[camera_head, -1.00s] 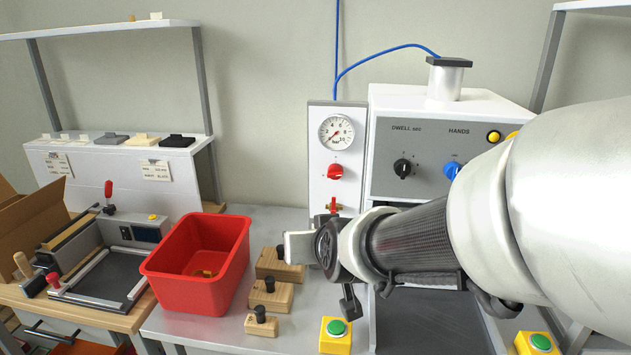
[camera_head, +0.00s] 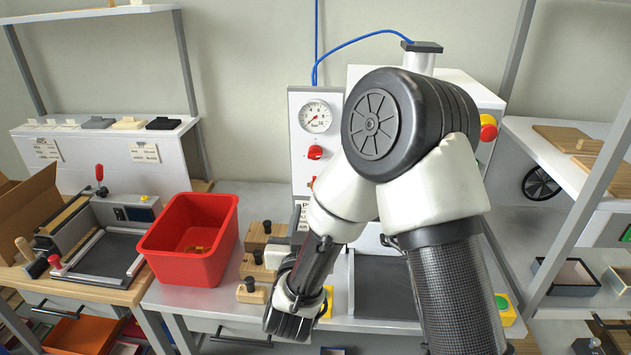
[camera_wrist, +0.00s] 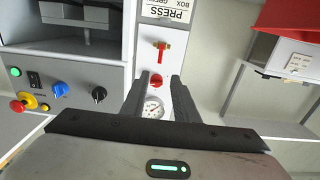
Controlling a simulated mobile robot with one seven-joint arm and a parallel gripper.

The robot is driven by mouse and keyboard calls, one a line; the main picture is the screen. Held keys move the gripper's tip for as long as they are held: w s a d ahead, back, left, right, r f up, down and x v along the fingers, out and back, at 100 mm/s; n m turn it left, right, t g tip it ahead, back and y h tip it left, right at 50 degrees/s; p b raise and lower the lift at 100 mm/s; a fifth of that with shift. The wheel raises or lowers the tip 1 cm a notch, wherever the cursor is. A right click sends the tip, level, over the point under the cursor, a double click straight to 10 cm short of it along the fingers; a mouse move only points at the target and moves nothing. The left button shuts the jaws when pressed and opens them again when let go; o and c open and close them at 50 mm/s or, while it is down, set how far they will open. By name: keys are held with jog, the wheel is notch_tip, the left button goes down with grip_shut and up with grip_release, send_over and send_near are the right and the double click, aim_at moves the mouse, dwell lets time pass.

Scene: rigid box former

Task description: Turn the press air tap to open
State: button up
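The press air tap (camera_wrist: 161,48), a red lever on a brass fitting, is on the white press panel (camera_wrist: 148,68) in the wrist view, which shows the panel upside down. In the head view only a bit of red (camera_head: 312,182) shows at the tap, beside my arm. In the wrist picture the fingertips lie over the panel near the red round knob (camera_wrist: 156,80), short of the tap. The head view does not show the fingers clearly.
The pressure gauge (camera_head: 315,116) is above the red knob. The press controls (camera_wrist: 62,90) are beside the panel. A red bin (camera_head: 190,240) and wooden blocks with black knobs (camera_head: 254,291) stand on the bench left of my arm.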

aim_at(314, 180)
jog(key=w, duration=0.4)
jog(key=w+p, duration=0.1)
jog(key=w, duration=0.4)
jog(key=w+p, duration=0.1)
jog(key=w, duration=0.3)
jog(key=shift+w+d, duration=0.25)
jog(key=shift+w, duration=0.1)
jog(key=shift+c, duration=0.2)
grip_shut()
